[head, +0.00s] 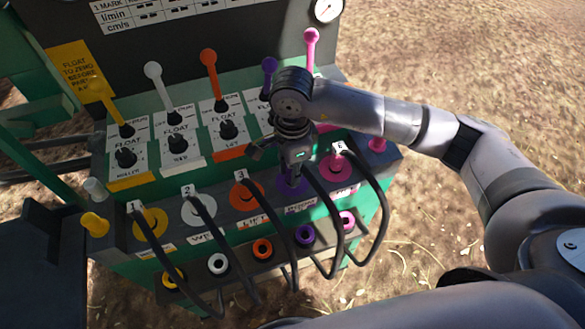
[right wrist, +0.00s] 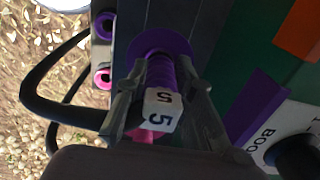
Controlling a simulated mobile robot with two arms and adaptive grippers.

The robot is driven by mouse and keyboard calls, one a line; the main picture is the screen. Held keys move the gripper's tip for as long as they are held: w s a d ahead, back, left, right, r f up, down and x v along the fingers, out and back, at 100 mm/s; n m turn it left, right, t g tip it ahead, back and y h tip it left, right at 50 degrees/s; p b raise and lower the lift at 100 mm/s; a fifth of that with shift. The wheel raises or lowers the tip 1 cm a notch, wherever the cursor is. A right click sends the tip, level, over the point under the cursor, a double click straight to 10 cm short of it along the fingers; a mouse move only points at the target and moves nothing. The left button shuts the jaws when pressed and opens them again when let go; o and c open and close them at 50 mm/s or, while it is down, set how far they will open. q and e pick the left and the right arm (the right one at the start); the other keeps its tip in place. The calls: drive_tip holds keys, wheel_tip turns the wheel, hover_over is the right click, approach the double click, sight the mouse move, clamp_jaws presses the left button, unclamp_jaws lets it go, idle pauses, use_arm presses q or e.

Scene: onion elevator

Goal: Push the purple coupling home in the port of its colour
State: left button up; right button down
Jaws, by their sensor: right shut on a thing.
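The purple coupling (right wrist: 160,75) is ribbed and sits between the fingers of my right gripper (right wrist: 163,92), which is shut on it. A white tag (right wrist: 162,110) marked 5 shows at its rear. Its front end meets the purple port (right wrist: 152,42), whose round flange shows around it. I cannot tell how deep it sits. In the head view my right gripper (head: 295,165) points down at the purple port (head: 292,188) and hides most of the coupling. My left gripper does not show.
Yellow (head: 150,223), white (head: 199,211), orange (head: 247,196) and pink (head: 338,167) ports flank it, with black hoses looping down. The pink hose (head: 375,205) runs close to my gripper. Levers (head: 208,62) stand behind. Coloured lower sockets (head: 262,249) line the front.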

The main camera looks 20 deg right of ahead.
drive_tip(key=shift+s+f+b, duration=0.1)
drive_tip(key=shift+f+b, duration=0.3)
drive_tip(key=shift+b, duration=0.45)
idle(2.1)
drive_tip(key=c, duration=1.3)
unclamp_jaws()
drive_tip(key=shift+r, duration=0.1)
drive_tip(key=o, duration=0.4)
drive_tip(key=shift+r, duration=0.1)
drive_tip(key=shift+r+p, duration=1.55)
drive_tip(key=shift+r, duration=1.85)
